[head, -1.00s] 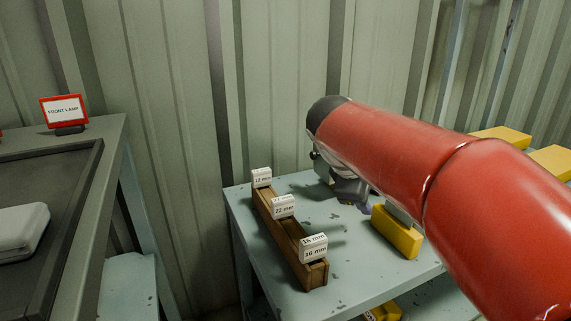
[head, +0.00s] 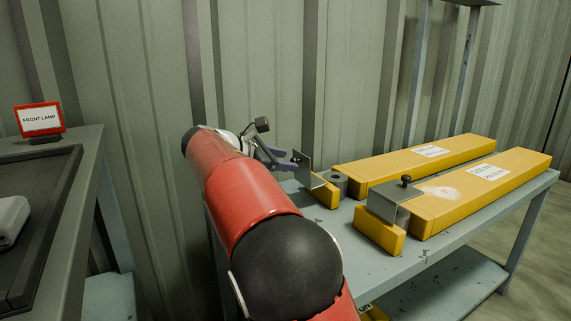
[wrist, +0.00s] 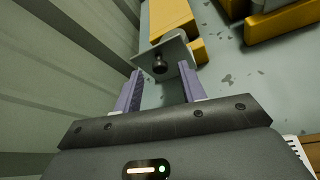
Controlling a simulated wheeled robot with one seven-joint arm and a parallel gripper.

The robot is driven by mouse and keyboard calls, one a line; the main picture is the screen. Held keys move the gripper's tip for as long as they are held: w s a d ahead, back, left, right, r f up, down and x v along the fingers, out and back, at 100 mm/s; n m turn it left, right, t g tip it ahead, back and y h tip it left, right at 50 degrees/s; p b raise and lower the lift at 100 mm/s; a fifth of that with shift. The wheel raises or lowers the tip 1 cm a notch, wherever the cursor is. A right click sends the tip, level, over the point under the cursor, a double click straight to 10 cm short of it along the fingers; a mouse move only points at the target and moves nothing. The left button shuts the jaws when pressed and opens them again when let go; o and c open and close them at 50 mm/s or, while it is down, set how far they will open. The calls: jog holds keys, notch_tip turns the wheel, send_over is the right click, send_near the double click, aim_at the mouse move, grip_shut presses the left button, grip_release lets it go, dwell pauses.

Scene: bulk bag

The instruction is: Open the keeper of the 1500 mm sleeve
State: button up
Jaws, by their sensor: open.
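Two long yellow sleeves lie on the bench: a far sleeve (head: 415,162) and a near sleeve (head: 490,190). Their labels are too small to read surely. The far keeper, a grey metal plate (head: 304,170), stands upright by a yellow block (head: 325,194), off the far sleeve's end. The near keeper (head: 390,203), with a black knob, sits across the near sleeve's end. My gripper (head: 283,160) is open at the far keeper. In the wrist view, the far keeper's plate (wrist: 176,52) and black knob (wrist: 159,64) are just beyond and between my fingertips (wrist: 160,78); I see no grip.
The blue-grey bench (head: 385,258) has a lower shelf (head: 450,287). A corrugated wall (head: 270,70) is close behind my gripper. At left, another bench bears a dark tray (head: 45,215) and a "FRONT LAMP" sign (head: 39,119).

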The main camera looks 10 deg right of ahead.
jog(key=shift+x, duration=0.8)
grip_shut()
jog(key=shift+r, duration=0.1)
